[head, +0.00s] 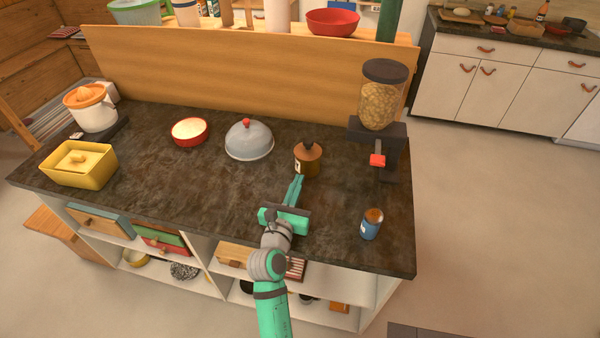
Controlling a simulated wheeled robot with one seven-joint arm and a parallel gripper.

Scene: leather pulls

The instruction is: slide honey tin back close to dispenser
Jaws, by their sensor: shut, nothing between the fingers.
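The honey tin, which I take to be the small amber-brown pot (308,160) with a dark knobbed lid and a pale label, stands upright on the dark countertop in the head view. The dispenser (381,95), a clear jar of cereal with a dark lid on a dark stand with a red lever, stands to its right and farther back, with a gap between. My gripper (298,179) is shut and empty, its fingertips at the near side of the tin. I cannot tell whether they touch it.
A blue can (371,226) stands near the front right of the counter (220,205). A grey dome with a red knob (249,140) is left of the tin, and a red bowl (189,132) is farther left. A wooden back panel (230,75) rises behind.

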